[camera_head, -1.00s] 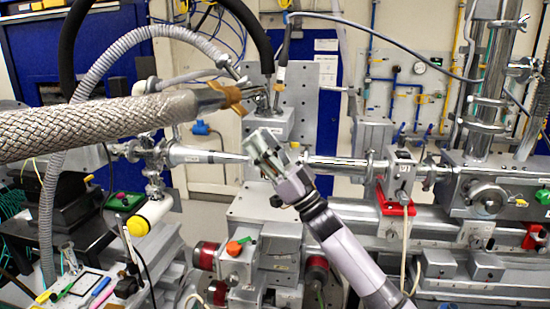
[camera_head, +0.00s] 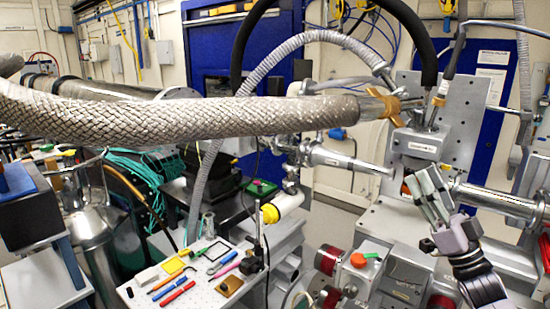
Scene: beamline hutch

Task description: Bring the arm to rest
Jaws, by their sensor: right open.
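My right gripper (camera_head: 424,184) is at the right of the view, on my dark and grey arm that comes in from the bottom right. Its pale grey fingers point up and slightly left, open, with nothing seen between them. In the picture it overlaps the horizontal metal beam pipe (camera_head: 492,199) and lies just below the grey block (camera_head: 417,144). I cannot tell whether it touches either. My left gripper is not in view.
A thick braided hose (camera_head: 180,121) crosses the view above a small table (camera_head: 205,292) with pens and tools. A metal dewar (camera_head: 105,245) stands at the left. A yellow-capped cylinder (camera_head: 284,207) and red-ended parts (camera_head: 328,259) lie left of my gripper.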

